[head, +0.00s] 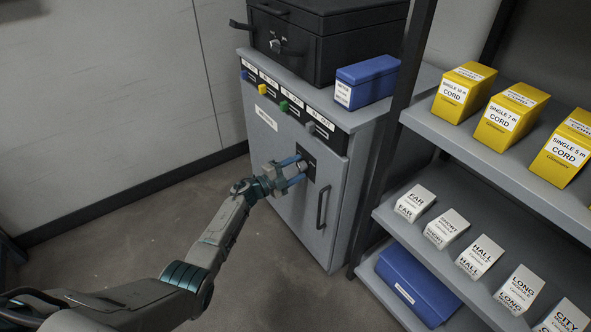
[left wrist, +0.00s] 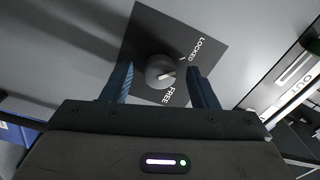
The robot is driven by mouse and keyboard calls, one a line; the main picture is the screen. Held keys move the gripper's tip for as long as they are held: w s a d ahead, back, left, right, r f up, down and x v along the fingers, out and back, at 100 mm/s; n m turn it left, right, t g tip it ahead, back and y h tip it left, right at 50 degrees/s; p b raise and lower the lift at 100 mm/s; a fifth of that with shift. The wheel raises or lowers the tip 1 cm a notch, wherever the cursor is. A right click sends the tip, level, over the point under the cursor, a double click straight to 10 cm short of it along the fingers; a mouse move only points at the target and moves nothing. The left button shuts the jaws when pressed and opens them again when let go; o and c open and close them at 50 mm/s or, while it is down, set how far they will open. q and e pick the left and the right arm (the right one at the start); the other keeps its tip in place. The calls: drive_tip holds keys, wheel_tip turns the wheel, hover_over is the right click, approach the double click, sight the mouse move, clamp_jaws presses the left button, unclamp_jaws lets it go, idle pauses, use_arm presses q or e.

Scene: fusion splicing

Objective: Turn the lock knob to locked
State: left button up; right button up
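The lock knob (left wrist: 160,71) is a round grey knob on a black square plate (left wrist: 150,35) marked LOCKED and FREE. Its pale pointer mark faces right and slightly down, between the two words. The plate also shows in the head view (head: 311,160), on the grey cabinet's door, partly hidden by my left gripper. My left gripper (left wrist: 161,84) is open. Its two blue fingers stand on either side of the knob in the left wrist view, with gaps. In the head view my left gripper (head: 298,172) is at the plate. My right gripper is not in view.
The grey cabinet (head: 265,150) has a dark door handle (head: 322,207) right of the plate and coloured switches above. A black case (head: 325,45) and a blue box (head: 367,82) stand on top. Shelves (head: 480,155) with cartons stand at right. Floor at left is clear.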

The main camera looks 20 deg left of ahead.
use_arm(q)
drive_tip(key=shift+s, duration=0.1)
drive_tip(key=p+v, duration=0.1)
drive_tip(key=v, duration=0.9)
drive_tip(key=shift+s+a+p, duration=0.2)
drive_tip(key=shift+s+p, duration=0.1)
